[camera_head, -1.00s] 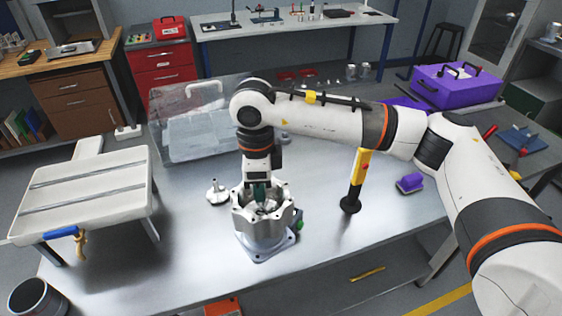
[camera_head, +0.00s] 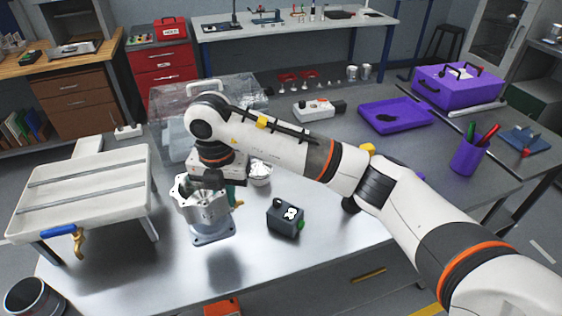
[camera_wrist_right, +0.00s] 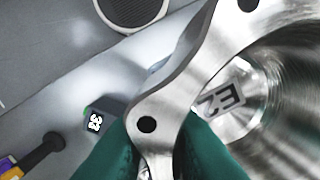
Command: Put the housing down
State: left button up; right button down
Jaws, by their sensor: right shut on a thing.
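The housing (camera_head: 208,208) is a silvery metal cup with a lobed rim and a square base flange, roughly upright at the left middle of the metal table (camera_head: 165,262). It seems to hang a little above the top, with a dark patch below it; the gap is hard to judge. My right gripper (camera_head: 234,194) is shut on its rim at the right side. In the right wrist view, the teal fingers (camera_wrist_right: 160,150) pinch the housing wall (camera_wrist_right: 185,85), and a label marked E2 shows inside. My left gripper is not in view.
A black box (camera_head: 285,217) with a white mark stands right of the housing. A white raised stand (camera_head: 85,195) is to the left. A clear bin (camera_head: 165,105) is behind. A purple tray (camera_head: 396,114) and pen cup (camera_head: 469,156) are at right. The front table is clear.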

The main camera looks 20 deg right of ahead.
aim_at(230, 222)
jog(key=shift+f, duration=0.15)
jog(key=shift+m, duration=0.3)
notch_tip(230, 222, down, 5)
jog(key=shift+r+p, duration=0.1)
jog(key=shift+p, duration=0.75)
jog(key=shift+a+f+p, duration=0.1)
jog(key=shift+f+p, duration=0.45)
jog(key=shift+f, duration=1.9)
jog(key=shift+f, duration=0.1)
jog(key=c, duration=1.3)
grip_release()
jog(key=shift+f, duration=0.1)
jog(key=shift+c, duration=0.2)
